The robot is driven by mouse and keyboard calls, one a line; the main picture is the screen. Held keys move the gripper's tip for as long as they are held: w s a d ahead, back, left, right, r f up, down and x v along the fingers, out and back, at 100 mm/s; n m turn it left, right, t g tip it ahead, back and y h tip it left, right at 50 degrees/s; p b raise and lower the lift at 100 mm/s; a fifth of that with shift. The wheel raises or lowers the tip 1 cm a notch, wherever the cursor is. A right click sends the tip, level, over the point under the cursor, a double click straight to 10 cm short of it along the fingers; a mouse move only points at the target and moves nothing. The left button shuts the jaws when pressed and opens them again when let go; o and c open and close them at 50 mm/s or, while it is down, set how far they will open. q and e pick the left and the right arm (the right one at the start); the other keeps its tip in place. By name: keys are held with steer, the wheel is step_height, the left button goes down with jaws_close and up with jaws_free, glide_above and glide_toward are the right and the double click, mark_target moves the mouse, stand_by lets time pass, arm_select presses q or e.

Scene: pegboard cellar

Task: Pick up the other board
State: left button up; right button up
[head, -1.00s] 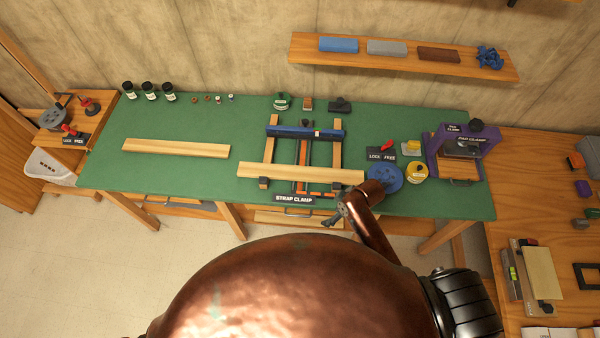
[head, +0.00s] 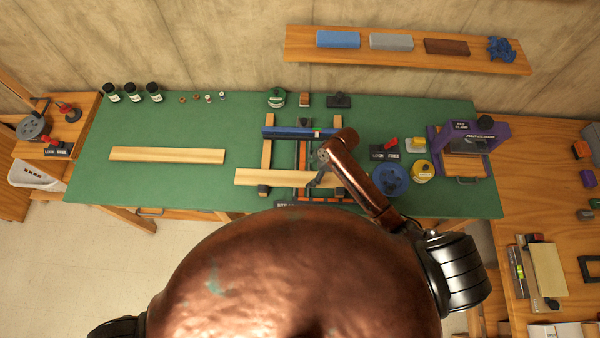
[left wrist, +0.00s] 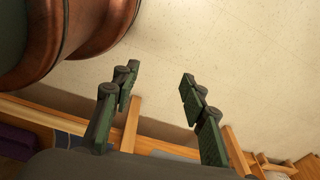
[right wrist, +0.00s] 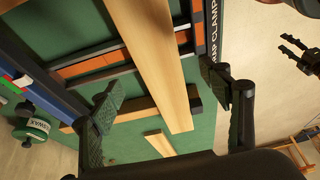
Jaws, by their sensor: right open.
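One pale wooden board (head: 167,155) lies flat on the left part of the green bench top. A second board (head: 262,177) lies across the rails of the strap clamp (head: 302,155); its right part is hidden by my right arm. My right gripper (head: 315,182) is open above this second board. In the right wrist view the board (right wrist: 150,60) shows between the open fingers (right wrist: 170,108), apparently ungripped; the loose board (right wrist: 160,142) shows beyond. My left gripper (left wrist: 155,110) is open and empty over the floor, away from both boards.
A blue disc (head: 391,179), a yellow tin (head: 421,172) and a purple pad clamp (head: 465,150) stand right of the strap clamp. Jars (head: 133,92) line the back edge. A shelf (head: 405,55) hangs on the wall. The bench around the left board is clear.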

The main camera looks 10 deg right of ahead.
mark_target(302, 178)
steer(key=x, duration=0.1)
steer(key=p+x, duration=0.1)
steer(key=x, duration=0.1)
steer(key=shift+w+a+f, duration=0.15)
steer(key=shift+w+a, duration=0.05)
steer(key=shift+a, duration=0.25)
steer(key=shift+x, duration=1.25)
steer(key=shift+f, duration=0.3)
steer(key=shift+w, duration=0.1)
steer(key=c, duration=1.4)
arm_select(q)
steer(key=shift+s+a+r, duration=0.1)
steer(key=shift+s+r, duration=0.2)
steer(key=shift+s, duration=0.25)
steer(key=shift+s+r, duration=0.3)
steer(key=shift+s, duration=0.25)
arm_select(e)
steer(key=shift+c, duration=1.1)
